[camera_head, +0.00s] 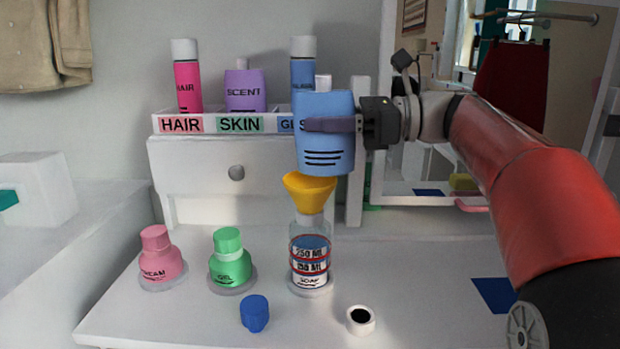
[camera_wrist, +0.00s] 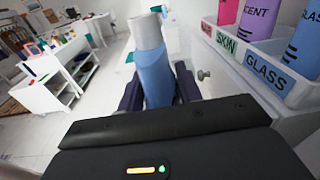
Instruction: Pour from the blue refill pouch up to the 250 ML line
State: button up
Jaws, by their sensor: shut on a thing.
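My gripper (camera_head: 332,124) is shut on the blue refill pouch (camera_head: 323,155), one finger across its front. The pouch is roughly upright, slightly tilted, just above the yellow funnel (camera_head: 308,192); I cannot tell whether they touch. The funnel sits in the neck of the clear soap bottle (camera_head: 312,282), marked 250 ML and 150 ML. Blue liquid (camera_head: 310,241) shows in it up to about the upper red ring, by the 250 ML mark. No falling stream is visible. In the wrist view the pouch (camera_wrist: 155,78) is between the jaws, with a white end on top.
A pink cream bottle (camera_head: 162,262) and green gel bottle (camera_head: 231,265) stand left of the soap bottle. A blue cap (camera_head: 255,314) and a white ring-like cap (camera_head: 360,320) lie in front. Behind is a labelled tray (camera_head: 203,124) with bottles on a white drawer unit (camera_head: 205,160).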

jog(key=shift+s+a+y, duration=0.15)
jog(key=shift+a+y, duration=0.05)
jog(key=shift+y, duration=0.1)
jog(key=shift+r, duration=1.45)
